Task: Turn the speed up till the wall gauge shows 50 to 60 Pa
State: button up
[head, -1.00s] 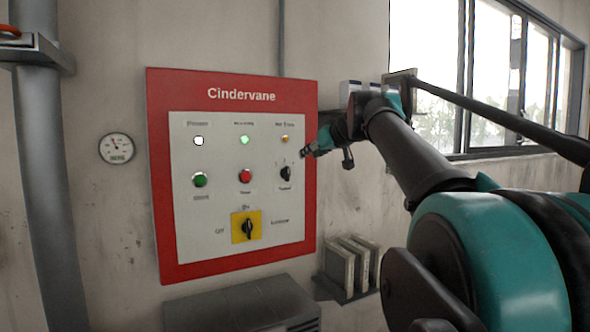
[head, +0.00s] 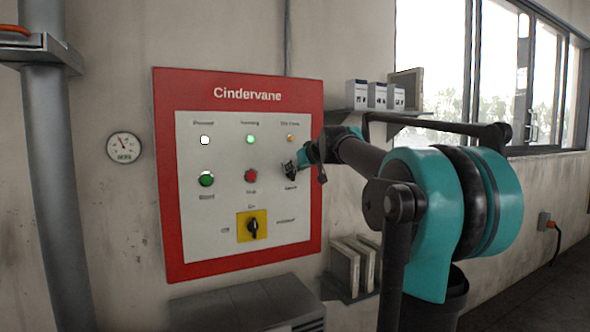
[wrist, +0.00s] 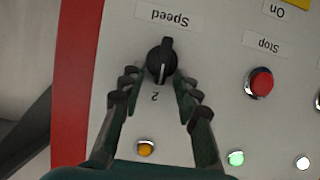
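The black speed knob (wrist: 161,60) sits on the panel under the label "Speed", its ridge running roughly up and down in the wrist view, one end towards the printed "2". My gripper (wrist: 158,76) is open, its two fingertips on either side of the knob; a small gap seems to show at the left finger, and I cannot tell whether the right one touches. In the head view my gripper (head: 297,168) is at the panel's right side and partly hides the knob. The round wall gauge (head: 124,147) hangs left of the panel; its needle points up and left, its numbers too small to read.
The red-framed Cindervane panel (head: 238,258) carries a green button (head: 206,179), a red stop button (head: 251,176), a yellow-backed rotary switch (head: 253,226) and several lamps. A shelf with white boxes (head: 377,95) is right of the panel. A grey cabinet (head: 245,302) stands below.

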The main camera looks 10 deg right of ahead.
jog(key=shift+w+a, duration=0.1)
jog(key=shift+w, duration=0.05)
grip_shut()
dwell(0.5)
jog(key=shift+w+d+f+m+g+y, duration=0.15)
jog(key=shift+d+m+y, duration=0.15)
jog(key=shift+m+y, duration=0.55)
jog(key=shift+d+f+m+g+y, duration=0.1)
jog(key=shift+d+m+y, duration=0.3)
jog(key=shift+m, duration=0.8)
jog(key=shift+w+d+f+m+g+y, duration=0.1)
jog(key=shift+d+f+m+y, duration=0.05)
jog(key=shift+m+y, duration=0.75)
jog(key=shift+m, duration=0.25)
